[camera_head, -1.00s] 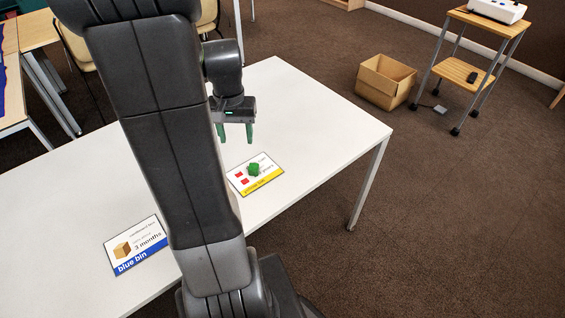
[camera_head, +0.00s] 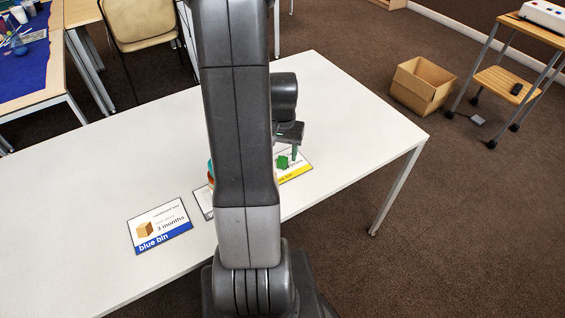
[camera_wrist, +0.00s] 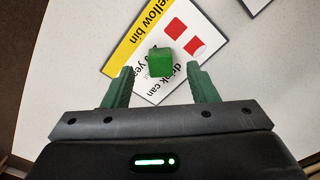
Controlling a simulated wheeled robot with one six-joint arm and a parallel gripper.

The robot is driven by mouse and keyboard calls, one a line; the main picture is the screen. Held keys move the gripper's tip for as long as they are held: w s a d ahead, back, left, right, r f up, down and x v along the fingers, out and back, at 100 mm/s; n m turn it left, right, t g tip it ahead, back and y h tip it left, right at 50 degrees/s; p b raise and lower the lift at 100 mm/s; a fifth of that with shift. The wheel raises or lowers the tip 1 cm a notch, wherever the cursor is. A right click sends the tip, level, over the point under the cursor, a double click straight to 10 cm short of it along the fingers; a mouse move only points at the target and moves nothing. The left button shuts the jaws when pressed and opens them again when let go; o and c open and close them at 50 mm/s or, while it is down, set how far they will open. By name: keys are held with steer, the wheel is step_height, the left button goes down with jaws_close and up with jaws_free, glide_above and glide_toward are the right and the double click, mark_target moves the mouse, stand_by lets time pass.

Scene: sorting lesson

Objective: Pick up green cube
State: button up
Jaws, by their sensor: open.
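The green cube (camera_head: 282,162) sits on the yellow bin card (camera_head: 297,172) on the white table. In the wrist view the cube (camera_wrist: 160,64) shows between and slightly beyond the tips of my open gripper (camera_wrist: 161,74). The card there (camera_wrist: 122,62) carries two red pictures beside the cube. In the head view my gripper (camera_head: 291,151) is close to the cube, just above the card; one finger shows, and my arm hides part of the card. Whether the fingers touch the cube cannot be told.
The blue bin card (camera_head: 159,226) lies left of my arm on the white table (camera_head: 110,170). Another card (camera_head: 203,203) and a colourful object (camera_head: 210,173) are partly hidden behind my arm. A cardboard box (camera_head: 421,86) stands on the floor beyond the table's right side.

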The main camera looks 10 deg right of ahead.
mark_target(282, 159)
steer(key=shift+w+d+f, duration=0.1)
steer(key=shift+w+f, duration=0.1)
steer(key=shift+f, duration=1.7)
steer(key=c, duration=1)
steer(key=shift+c, duration=0.2)
